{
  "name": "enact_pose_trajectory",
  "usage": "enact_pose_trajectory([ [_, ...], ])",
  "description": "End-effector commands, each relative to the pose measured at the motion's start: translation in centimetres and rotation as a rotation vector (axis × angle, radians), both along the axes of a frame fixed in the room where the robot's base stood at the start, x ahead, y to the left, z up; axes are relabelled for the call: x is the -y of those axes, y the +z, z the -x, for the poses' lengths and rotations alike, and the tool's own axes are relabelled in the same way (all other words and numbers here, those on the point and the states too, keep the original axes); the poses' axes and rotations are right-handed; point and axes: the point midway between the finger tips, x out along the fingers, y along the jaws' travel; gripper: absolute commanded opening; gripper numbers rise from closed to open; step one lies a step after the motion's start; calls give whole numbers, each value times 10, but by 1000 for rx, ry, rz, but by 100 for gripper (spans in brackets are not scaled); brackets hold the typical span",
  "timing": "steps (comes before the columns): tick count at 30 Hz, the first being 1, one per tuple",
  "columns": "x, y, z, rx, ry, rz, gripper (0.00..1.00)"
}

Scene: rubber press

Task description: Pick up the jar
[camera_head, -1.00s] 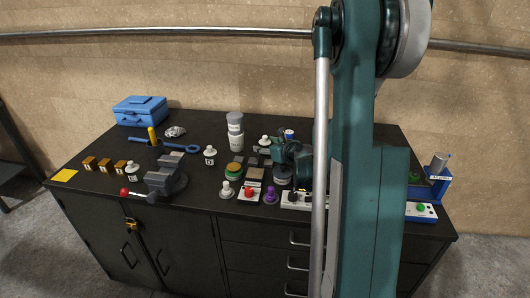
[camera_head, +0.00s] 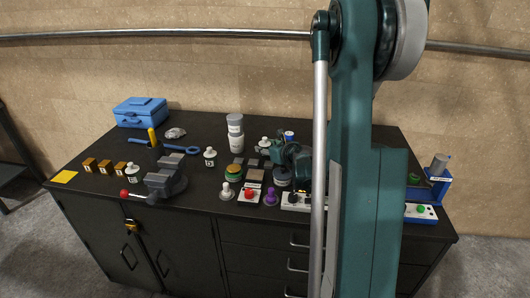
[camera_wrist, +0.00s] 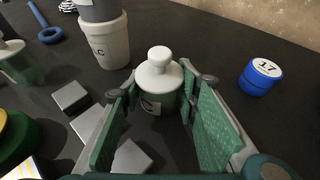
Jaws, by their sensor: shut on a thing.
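The jar (camera_wrist: 158,80) has a white lid with a round knob and a greenish body with a small label. It stands upright between the two green-padded fingers of my gripper (camera_wrist: 165,105), which is shut on it. The fingers hide the jar's sides. In the head view the jar's white lid (camera_head: 265,142) shows just left of my gripper (camera_head: 272,152), near the middle of the table. A similar white-topped jar (camera_head: 210,153) stands farther left, and another (camera_head: 132,170) stands near the vise.
Two stacked grey and white cups (camera_wrist: 105,35) stand left of the held jar. Flat grey plates (camera_wrist: 72,97) lie close to the left finger. A blue cylinder marked 17 (camera_wrist: 260,77) is at right. A vise (camera_head: 166,175) and blue toolbox (camera_head: 141,111) stand at left.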

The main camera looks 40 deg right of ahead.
Motion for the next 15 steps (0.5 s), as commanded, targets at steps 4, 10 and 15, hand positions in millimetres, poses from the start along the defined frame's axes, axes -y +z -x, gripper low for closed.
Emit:
enact_pose_trajectory([
  [4,0,0,0,0,0,0,17],
  [10,0,3,0,0,0,0,17],
  [15,0,15,0,0,0,0,17],
])
